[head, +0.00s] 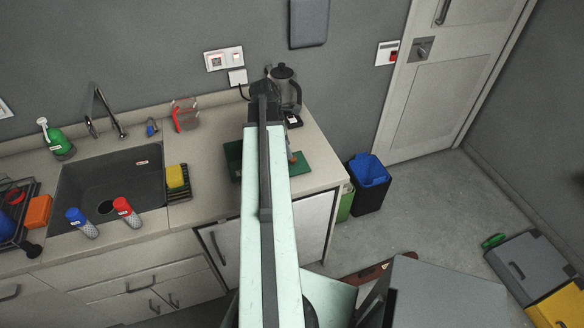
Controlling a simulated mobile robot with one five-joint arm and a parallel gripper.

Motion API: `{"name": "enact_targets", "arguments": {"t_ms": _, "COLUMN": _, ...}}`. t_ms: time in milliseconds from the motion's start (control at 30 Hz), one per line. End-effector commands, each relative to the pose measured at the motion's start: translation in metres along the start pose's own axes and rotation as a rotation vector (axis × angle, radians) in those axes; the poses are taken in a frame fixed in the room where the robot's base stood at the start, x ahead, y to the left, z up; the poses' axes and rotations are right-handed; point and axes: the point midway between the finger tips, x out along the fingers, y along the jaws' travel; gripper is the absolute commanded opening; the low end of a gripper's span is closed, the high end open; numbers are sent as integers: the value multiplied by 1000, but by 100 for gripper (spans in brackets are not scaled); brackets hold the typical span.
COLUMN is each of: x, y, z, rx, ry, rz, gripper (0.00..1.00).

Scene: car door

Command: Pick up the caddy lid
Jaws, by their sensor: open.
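I cannot pick out the caddy lid with certainty. A small green caddy (345,204) stands on the floor at the right end of the counter, partly hidden by the counter; whether a lid is on it is too small to tell. My gripper (262,88) is at the far end of my raised arm, in front of the wall and beside the kettle in the picture. It is small and dark, and its jaws are open.
A black bin with a blue top or liner (371,170) stands beside the caddy. The kettle (286,88) is at the counter's back. The sink (110,190), bottles and a sponge are left. Grey and yellow boxes (530,265) lie right, with free floor before the door.

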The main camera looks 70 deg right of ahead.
Motion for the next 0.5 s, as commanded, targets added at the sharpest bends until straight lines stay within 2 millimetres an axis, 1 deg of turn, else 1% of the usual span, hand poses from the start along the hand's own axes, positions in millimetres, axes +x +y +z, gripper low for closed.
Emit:
{"name": "enact_targets", "arguments": {"t_ms": 100, "x": 3, "y": 0, "z": 1, "rx": 2, "ry": 0, "rz": 0, "gripper": 52}}
{"name": "enact_targets", "arguments": {"t_ms": 167, "x": 10, "y": -1, "z": 1, "rx": 3, "ry": 0, "rz": -1, "gripper": 52}}
{"name": "enact_targets", "arguments": {"t_ms": 400, "x": 51, "y": -5, "z": 1, "rx": 3, "ry": 0, "rz": -1, "gripper": 52}}
{"name": "enact_targets", "arguments": {"t_ms": 500, "x": 56, "y": -5, "z": 2, "rx": 3, "ry": 0, "rz": -1, "gripper": 52}}
